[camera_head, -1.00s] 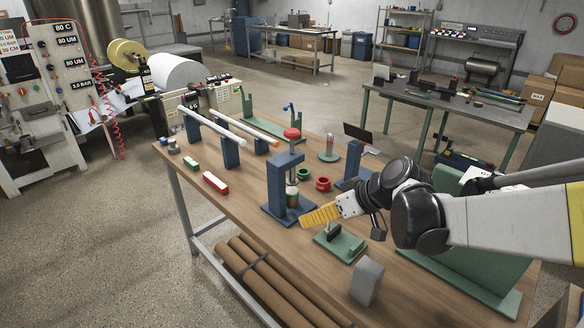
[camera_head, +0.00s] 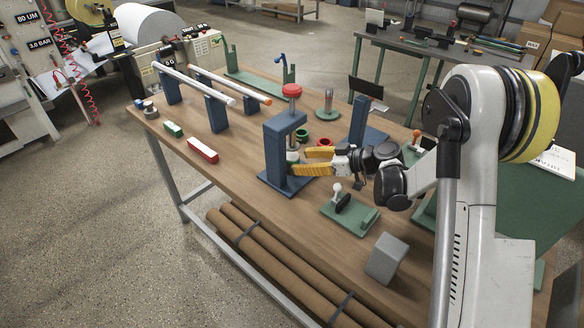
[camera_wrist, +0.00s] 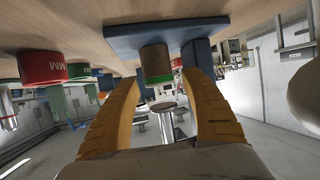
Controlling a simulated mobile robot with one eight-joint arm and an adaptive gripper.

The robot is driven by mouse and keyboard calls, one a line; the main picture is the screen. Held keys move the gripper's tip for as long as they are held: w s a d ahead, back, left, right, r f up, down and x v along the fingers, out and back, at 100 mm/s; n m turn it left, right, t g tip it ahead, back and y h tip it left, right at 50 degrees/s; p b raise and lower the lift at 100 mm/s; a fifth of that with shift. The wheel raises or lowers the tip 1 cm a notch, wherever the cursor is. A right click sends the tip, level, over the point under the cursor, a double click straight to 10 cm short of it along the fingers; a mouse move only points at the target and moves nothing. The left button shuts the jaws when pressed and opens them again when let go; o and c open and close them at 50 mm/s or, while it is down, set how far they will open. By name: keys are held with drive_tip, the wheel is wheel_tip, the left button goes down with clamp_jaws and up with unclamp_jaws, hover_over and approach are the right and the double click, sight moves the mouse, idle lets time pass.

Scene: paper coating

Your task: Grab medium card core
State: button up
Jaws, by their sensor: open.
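A short brown card core with a green end (camera_wrist: 157,64) stands at the blue press (camera_head: 276,148), which has a red knob (camera_head: 291,90) on top. The wrist view is upside down and shows the core on the press's blue base. My gripper (camera_head: 304,162) has yellow fingers, spread open and level, reaching into the press from the right. In the wrist view the open fingers (camera_wrist: 160,78) are on either side of the core. I cannot tell whether either finger touches it. In the head view the core is mostly hidden by the press and fingers.
A green fixture with a lever (camera_head: 350,214) and a grey block (camera_head: 386,258) are nearer the front. Red (camera_head: 202,150) and green (camera_head: 173,129) blocks lie left. Free tabletop (camera_head: 235,165) lies left of the press.

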sight(291, 164)
drive_tip(key=b+x, duration=0.1)
drive_tip(key=x, duration=0.2)
drive_tip(key=f+b+x, duration=0.1)
drive_tip(key=x, duration=0.1)
drive_tip(key=shift+w+d+f+b, duration=0.1)
drive_tip(key=shift+d+b, duration=0.05)
drive_tip(key=shift+b, duration=0.15)
drive_tip(key=c, duration=1)
drive_tip(key=shift+r, duration=0.3)
drive_tip(key=shift+c, duration=0.2)
